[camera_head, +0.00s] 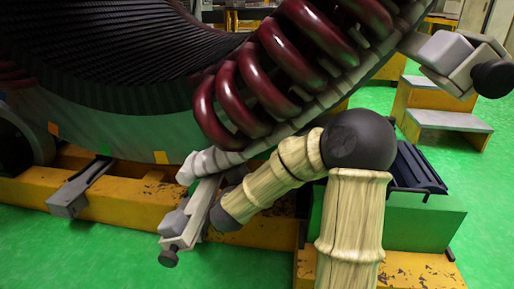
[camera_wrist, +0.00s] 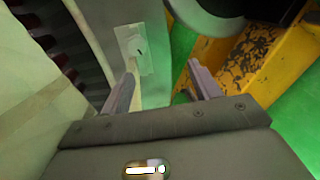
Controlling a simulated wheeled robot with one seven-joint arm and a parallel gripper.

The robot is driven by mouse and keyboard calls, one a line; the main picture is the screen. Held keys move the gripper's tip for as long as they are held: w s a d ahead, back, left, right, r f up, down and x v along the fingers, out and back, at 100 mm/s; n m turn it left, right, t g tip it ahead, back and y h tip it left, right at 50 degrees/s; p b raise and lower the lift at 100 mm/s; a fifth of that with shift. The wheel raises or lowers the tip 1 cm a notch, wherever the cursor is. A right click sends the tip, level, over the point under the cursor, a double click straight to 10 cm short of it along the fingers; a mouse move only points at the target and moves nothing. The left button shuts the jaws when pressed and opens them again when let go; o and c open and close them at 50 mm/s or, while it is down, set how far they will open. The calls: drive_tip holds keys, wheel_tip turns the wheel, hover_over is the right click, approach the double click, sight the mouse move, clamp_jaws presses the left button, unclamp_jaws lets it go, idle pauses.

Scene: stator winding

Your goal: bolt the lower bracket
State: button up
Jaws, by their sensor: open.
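The lower bracket (camera_head: 205,205) is a pale grey arm with a blocky end and a dark knob (camera_head: 169,258). It hangs at the lower end of the curved grey rail (camera_head: 285,130), in front of the yellow base. In the head view my forearm reaches left to just beside this bracket, and my gripper's fingers are hidden. In the wrist view my gripper (camera_wrist: 161,69) is open, with nothing between its two fingers. A pale plate (camera_wrist: 133,58) with a small dark slot lies beyond the left finger; I cannot tell whether it belongs to the bracket.
Dark red coils (camera_head: 225,105) line the rail beside the big black stator (camera_head: 120,50). A similar bracket (camera_head: 450,55) sits at the upper right. The yellow base (camera_head: 120,205) runs along the lower left. Yellow steps (camera_head: 445,120) stand at the right. Green floor is open at lower left.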

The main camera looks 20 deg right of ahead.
drive_tip(key=shift+w+a+r+t+b, duration=0.15)
drive_tip(key=shift+w+a+r+t, duration=0.1)
drive_tip(key=shift+w+r+t, duration=0.25)
drive_tip(key=shift+w+a+r+t+b, duration=0.2)
drive_tip(key=shift+w+r+t, duration=0.1)
drive_tip(key=shift+r+t, duration=0.3)
drive_tip(key=shift+f, duration=0.1)
drive_tip(key=x, duration=1.6)
drive_tip(key=shift+w+d+f, duration=0.1)
drive_tip(key=shift+w, duration=0.05)
drive_tip(key=shift+w+d, duration=0.15)
drive_tip(key=shift+w, duration=0.25)
drive_tip(key=shift+d, duration=0.1)
drive_tip(key=c, duration=1)
